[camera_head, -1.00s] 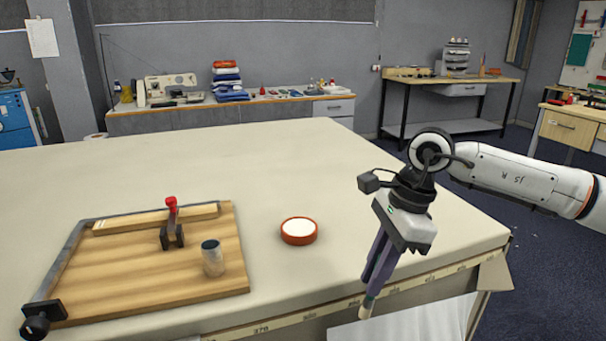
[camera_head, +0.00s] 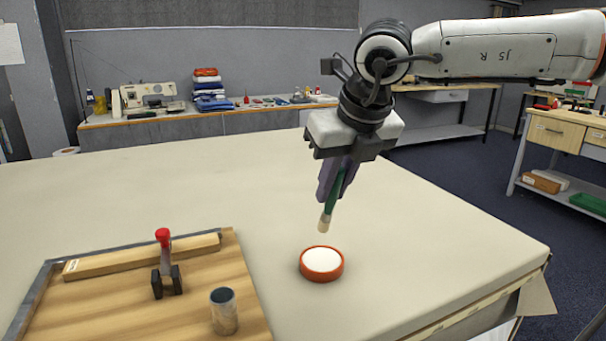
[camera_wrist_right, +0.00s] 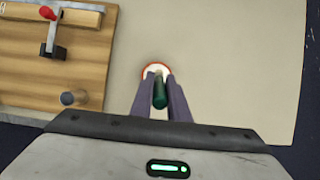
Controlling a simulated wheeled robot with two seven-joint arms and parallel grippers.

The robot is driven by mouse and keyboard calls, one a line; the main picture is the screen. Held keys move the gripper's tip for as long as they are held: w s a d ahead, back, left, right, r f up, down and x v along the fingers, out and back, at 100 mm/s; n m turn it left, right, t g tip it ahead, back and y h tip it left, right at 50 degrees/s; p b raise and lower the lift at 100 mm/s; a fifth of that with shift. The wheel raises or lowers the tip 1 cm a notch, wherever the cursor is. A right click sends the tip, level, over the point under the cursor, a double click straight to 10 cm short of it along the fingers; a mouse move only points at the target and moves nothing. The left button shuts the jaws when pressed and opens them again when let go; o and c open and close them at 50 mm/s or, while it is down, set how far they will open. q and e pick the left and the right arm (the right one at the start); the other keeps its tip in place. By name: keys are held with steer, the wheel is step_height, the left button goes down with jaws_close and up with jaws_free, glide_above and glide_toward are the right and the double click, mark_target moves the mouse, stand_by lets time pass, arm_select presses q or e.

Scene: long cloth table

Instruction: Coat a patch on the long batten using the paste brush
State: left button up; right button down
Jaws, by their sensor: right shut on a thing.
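My right gripper (camera_head: 336,180) is shut on the paste brush (camera_head: 328,210), which has a green handle and a pale tip pointing down. The brush tip is above and slightly behind the orange dish of white paste (camera_head: 321,264), apart from it in the head view. In the right wrist view the brush handle (camera_wrist_right: 160,92) lies between the fingers and partly hides the dish (camera_wrist_right: 148,71). The long batten (camera_head: 140,257) lies on the wooden board (camera_head: 255,308) at the left, beside a red-handled clamp (camera_head: 164,262). My left gripper is not in view.
A grey cup (camera_head: 224,312) stands on the board's right part, left of the dish. The cloth table (camera_head: 430,240) is clear around and behind the dish. Its right edge drops to the floor. A back bench holds a sewing machine and folded cloths (camera_head: 210,92).

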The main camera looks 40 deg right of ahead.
mark_target(331, 209)
steer(key=shift+w, duration=0.3)
steer(key=shift+s+f, duration=0.15)
steer(key=shift+f, duration=0.1)
steer(key=shift+s+f+b, duration=0.15)
steer(key=shift+f+b, duration=0.45)
steer(key=shift+f, duration=0.05)
step_height(331, 209, down, 3)
steer(key=shift+r+b, duration=0.15)
steer(key=shift+b, duration=0.5)
steer(key=shift+f, duration=0.6)
arm_select(q)
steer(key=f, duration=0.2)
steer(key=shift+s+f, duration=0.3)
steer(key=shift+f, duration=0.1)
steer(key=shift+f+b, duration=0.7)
steer(key=shift+b, duration=0.25)
arm_select(e)
steer(key=shift+f, duration=0.65)
arm_select(q)
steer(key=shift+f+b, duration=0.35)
steer(key=shift+b, duration=0.05)
arm_select(e)
steer(key=shift+s+a+f, duration=0.1)
steer(key=shift+f, duration=0.1)
